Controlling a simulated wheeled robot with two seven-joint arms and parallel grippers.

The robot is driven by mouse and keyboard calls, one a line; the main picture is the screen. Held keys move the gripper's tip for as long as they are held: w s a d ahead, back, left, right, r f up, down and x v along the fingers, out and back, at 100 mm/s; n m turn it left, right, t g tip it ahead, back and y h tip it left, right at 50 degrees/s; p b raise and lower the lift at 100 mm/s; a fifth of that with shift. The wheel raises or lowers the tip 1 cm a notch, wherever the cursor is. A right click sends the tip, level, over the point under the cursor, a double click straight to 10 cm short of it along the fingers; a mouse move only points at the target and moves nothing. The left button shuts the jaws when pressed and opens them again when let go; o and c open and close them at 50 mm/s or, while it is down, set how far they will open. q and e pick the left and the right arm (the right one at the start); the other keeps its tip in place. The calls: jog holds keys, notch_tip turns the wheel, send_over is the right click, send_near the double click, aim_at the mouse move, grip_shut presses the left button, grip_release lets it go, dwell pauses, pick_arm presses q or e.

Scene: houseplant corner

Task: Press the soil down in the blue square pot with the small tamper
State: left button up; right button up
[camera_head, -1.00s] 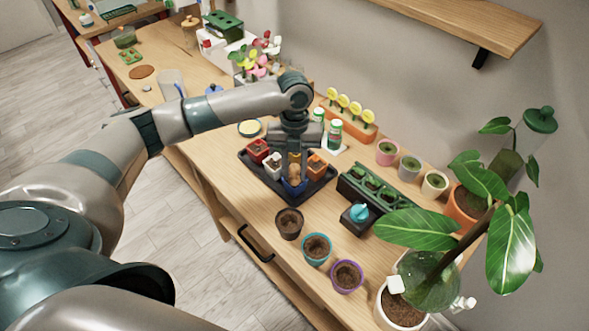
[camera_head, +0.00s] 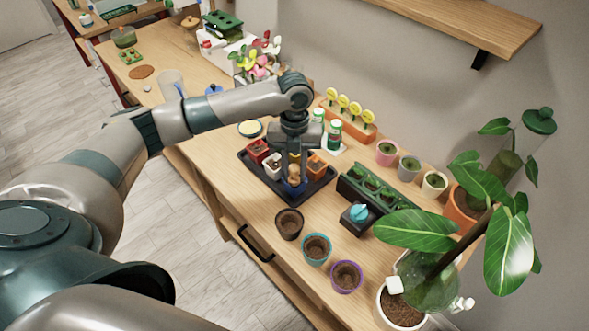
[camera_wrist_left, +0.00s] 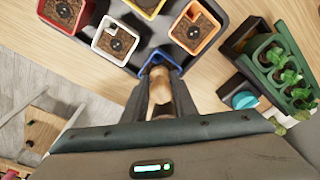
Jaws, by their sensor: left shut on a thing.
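The blue square pot (camera_head: 294,189) stands at the near corner of the black tray. In the left wrist view only its blue rim (camera_wrist_left: 146,68) shows, beyond the fingertips. My left gripper (camera_head: 295,177) points down over this pot and is shut on the small tamper (camera_head: 294,170), a light wooden piece. The tamper also shows between the fingers in the left wrist view (camera_wrist_left: 160,90). Its lower end is at the pot's mouth. The fingers hide the soil, so I cannot tell whether the tamper touches it. My right gripper is not in view.
The black tray (camera_head: 262,181) also holds red (camera_head: 257,150), white (camera_head: 273,163) and orange (camera_head: 316,166) square pots with soil. Several round pots stand nearer me, including a teal-rimmed one (camera_head: 316,248). A seedling planter (camera_head: 366,186) and a dark block with a blue knob (camera_head: 358,212) are at right.

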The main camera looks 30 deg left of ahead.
pick_arm(q)
jog(key=shift+r+p, duration=3.05)
jog(key=shift+r, duration=0.4)
